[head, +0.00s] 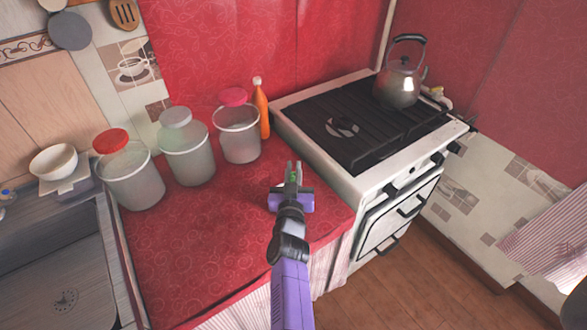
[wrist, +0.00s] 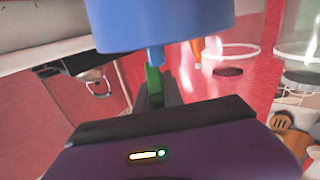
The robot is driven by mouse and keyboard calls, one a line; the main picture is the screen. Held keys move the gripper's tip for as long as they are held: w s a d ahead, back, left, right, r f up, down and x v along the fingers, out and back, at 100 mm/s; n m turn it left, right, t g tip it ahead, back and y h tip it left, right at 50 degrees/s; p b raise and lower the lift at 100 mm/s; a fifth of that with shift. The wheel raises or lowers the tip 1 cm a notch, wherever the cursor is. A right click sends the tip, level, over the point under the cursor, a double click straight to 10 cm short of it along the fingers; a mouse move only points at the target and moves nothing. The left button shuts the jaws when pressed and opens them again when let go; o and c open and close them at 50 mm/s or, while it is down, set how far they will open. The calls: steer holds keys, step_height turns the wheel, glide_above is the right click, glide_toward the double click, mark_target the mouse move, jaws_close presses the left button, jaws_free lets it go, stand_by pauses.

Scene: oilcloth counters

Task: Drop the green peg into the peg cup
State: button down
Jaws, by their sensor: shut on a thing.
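My gripper (head: 293,169) is over the red counter near its right front part, shut on the green peg (head: 293,178). The peg also shows between the dark fingers in the wrist view (wrist: 154,80), where it looks slim and bottle green. A short blue stub (wrist: 156,55) meets its upper end in that view. Beyond the stub, a large smooth blue round thing (wrist: 160,22) fills the top of the wrist view. I cannot tell whether it is the peg cup or whether the stub joins it. No cup can be made out in the head view.
Three lidded jars (head: 187,155) and an orange bottle (head: 262,110) stand along the back of the red counter (head: 190,245). A stove (head: 345,125) with a kettle (head: 399,85) is to the right. A sink (head: 60,265) is at left. The counter's front left is clear.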

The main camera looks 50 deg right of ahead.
mark_target(293, 179)
steer(key=c, duration=1.4)
jaws_free()
steer(key=shift+o, duration=0.2)
steer(key=shift+b+v, duration=0.55)
steer(key=shift+v, duration=3.35)
